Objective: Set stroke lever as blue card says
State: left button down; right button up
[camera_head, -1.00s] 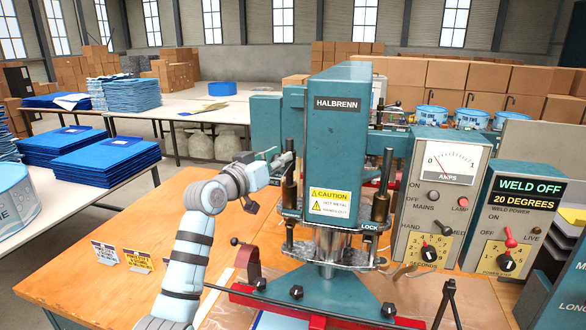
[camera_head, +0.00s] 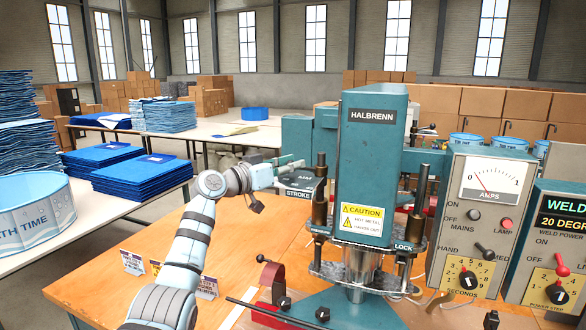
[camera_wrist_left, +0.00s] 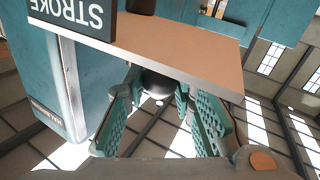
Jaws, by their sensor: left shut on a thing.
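The press (camera_head: 370,150) labelled HALBRENN stands on the bench. The plate marked STROKE (camera_head: 298,194) is at its left side, by the left post; the label also shows upside down in the left wrist view (camera_wrist_left: 68,14). My left gripper (camera_head: 290,165) is at this plate. In the left wrist view its fingers (camera_wrist_left: 160,108) are on either side of a dark round knob (camera_wrist_left: 158,84) under the plate's edge, and shut on it. Small cards (camera_head: 132,262) stand at the bench's left, partly behind my left arm. Their text is too small to read. My right gripper is out of view.
Control boxes with an AMPS meter (camera_head: 491,184) and a WELD display (camera_head: 566,205) stand right of the press. Blue stacks (camera_head: 145,178) lie on the table at left. The wooden bench top (camera_head: 100,285) is bare at front left.

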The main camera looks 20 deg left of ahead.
pick_arm(q)
jog(key=shift+w+a+r, duration=0.1)
jog(key=shift+a+r, duration=0.05)
jog(key=shift+r, duration=0.05)
dwell(0.4)
jog(key=c, duration=1.6)
grip_release()
jog(key=shift+o, duration=1.3)
jog(key=shift+w+f, duration=0.2)
jog(key=v, duration=1.2)
jog(key=shift+f, duration=0.1)
